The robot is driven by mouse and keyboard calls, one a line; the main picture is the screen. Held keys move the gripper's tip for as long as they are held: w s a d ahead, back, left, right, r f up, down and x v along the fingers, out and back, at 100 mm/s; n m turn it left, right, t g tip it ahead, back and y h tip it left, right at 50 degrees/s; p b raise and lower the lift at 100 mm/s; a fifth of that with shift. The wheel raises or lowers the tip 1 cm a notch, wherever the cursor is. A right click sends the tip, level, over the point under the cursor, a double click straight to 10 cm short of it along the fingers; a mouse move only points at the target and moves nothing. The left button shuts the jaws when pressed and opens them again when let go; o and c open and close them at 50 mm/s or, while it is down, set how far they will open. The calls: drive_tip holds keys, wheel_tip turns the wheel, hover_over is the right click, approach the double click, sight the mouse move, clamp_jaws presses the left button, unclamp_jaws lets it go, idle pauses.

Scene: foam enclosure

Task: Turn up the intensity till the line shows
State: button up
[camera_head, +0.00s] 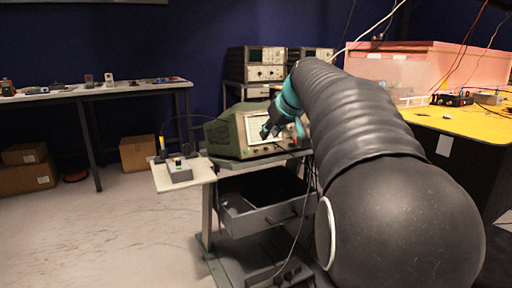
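A green oscilloscope (226,138) stands on a grey cart, its front turned towards the right of the camera. Its pale gridded screen (258,139) shows in part; I cannot make out a line on it at this size. Small knobs (262,151) run along the lower front panel. The intensity knob cannot be told apart. My gripper (268,131), dark with teal parts, is in front of the screen and the panel's right part, which my arm hides. Whether its fingers touch a knob, or are open or shut, is too small to tell.
The cart (207,218) has an open grey drawer (250,214) and a side shelf (160,181) with a small grey box (179,170). More instruments (257,64) stand behind. A yellow-topped bench (470,125) is on the right. Cables hang near the cart.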

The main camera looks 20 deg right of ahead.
sight(257, 150)
drive_tip(key=x, duration=1)
clamp_jaws()
